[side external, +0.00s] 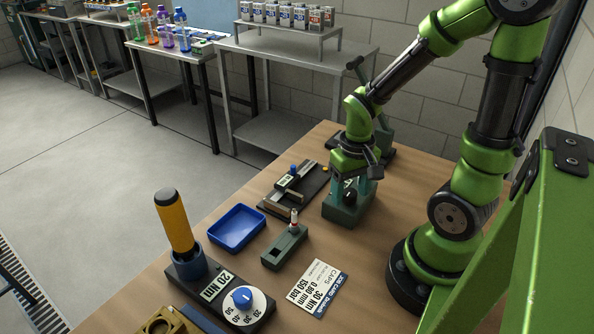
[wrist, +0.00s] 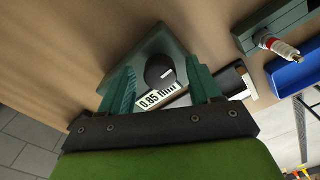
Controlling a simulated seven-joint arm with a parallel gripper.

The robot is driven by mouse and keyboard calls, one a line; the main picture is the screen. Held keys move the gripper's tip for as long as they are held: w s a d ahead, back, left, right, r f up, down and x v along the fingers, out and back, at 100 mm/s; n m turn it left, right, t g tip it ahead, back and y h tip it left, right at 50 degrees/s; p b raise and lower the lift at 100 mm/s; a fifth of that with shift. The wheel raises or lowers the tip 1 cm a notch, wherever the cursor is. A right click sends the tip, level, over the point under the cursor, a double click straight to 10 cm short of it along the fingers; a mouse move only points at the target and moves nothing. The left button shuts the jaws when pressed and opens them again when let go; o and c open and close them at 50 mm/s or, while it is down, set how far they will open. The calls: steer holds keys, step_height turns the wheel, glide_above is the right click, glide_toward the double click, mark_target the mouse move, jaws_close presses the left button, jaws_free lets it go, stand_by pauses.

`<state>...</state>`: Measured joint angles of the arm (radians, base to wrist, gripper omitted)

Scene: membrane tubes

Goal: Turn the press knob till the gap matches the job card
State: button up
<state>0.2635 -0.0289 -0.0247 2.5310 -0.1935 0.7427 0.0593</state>
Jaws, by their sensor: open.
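The green press (side external: 345,211) stands on the wooden table below my gripper (side external: 351,190). In the wrist view its black round knob (wrist: 159,71) carries a white pointer mark. The readout plate (wrist: 158,96) by the knob shows 0.85 mm. My gripper (wrist: 163,82) is open, its teal fingers on either side of the knob with visible space between; contact cannot be told. The job card (side external: 318,289) lies flat on the table and lists CAPS, 30 Nm, 0.80 mm and 150 bar.
A blue tray (side external: 237,229) and a green block with a small upright tube (side external: 294,222) stand left of the press. A torque driver stand (side external: 212,285) with a yellow handle and a dial is at the front. A black slide fixture (side external: 291,189) sits close behind left.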

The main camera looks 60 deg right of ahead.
mark_target(347, 191)
step_height(347, 191, up, 17)
stand_by(0.5)
steer(key=shift+f, duration=0.1)
steer(key=w+a+r+n+t+y, duration=0.1)
steer(key=w+a+n+t+y, duration=0.1)
steer(key=a+t, duration=0.5)
steer(key=a, duration=0.2)
steer(key=shift+a, duration=0.35)
steer(key=shift+d, duration=0.1)
